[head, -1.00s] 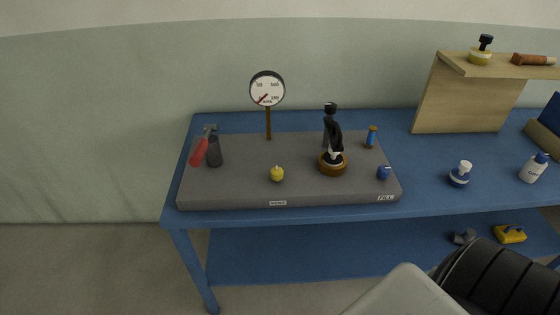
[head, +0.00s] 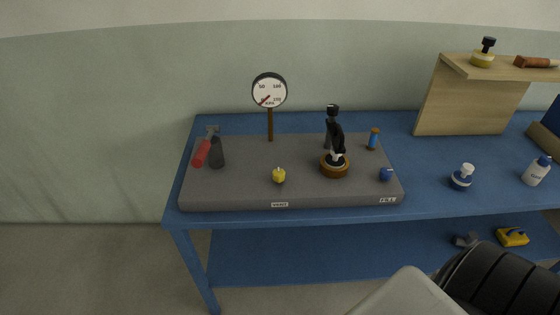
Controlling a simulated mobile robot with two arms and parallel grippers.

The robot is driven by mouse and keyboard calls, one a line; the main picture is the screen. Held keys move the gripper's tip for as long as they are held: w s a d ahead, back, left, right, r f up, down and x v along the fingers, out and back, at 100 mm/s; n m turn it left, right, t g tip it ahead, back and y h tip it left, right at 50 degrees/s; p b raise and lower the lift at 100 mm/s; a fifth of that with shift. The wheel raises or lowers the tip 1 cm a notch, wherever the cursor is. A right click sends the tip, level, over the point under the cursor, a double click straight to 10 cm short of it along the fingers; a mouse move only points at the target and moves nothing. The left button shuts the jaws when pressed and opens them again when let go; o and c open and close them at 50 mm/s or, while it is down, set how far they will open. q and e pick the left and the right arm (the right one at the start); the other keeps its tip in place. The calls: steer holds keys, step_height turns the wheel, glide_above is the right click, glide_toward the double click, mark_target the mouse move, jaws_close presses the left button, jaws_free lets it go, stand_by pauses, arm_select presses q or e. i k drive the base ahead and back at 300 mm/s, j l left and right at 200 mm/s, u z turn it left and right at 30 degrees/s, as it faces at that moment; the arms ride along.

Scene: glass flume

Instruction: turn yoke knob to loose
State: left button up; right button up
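A grey board (head: 230,190) lies on the blue table. On it stands a black clamp-like fitting (head: 335,138) on a round brown base (head: 334,171); I cannot tell which part is the yoke knob or its setting. A yellow knob (head: 279,176) sits near the "VENT" label, and a blue knob (head: 386,174) near the "FILL" label. A round gauge (head: 269,90) on a brown post reads low. A red-handled part (head: 202,152) leans by a dark cylinder (head: 217,153) at the left. Neither of my grippers is in view.
A small blue-and-orange cylinder (head: 373,139) stands at the board's right rear. A wooden shelf (head: 455,105) stands at right. A white-capped blue jar (head: 462,177) and a white bottle (head: 536,170) stand on the blue table (head: 430,195). A yellow item (head: 513,237) lies on the lower shelf.

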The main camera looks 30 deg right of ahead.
mark_target(332, 110)
steer(key=z, duration=1.45)
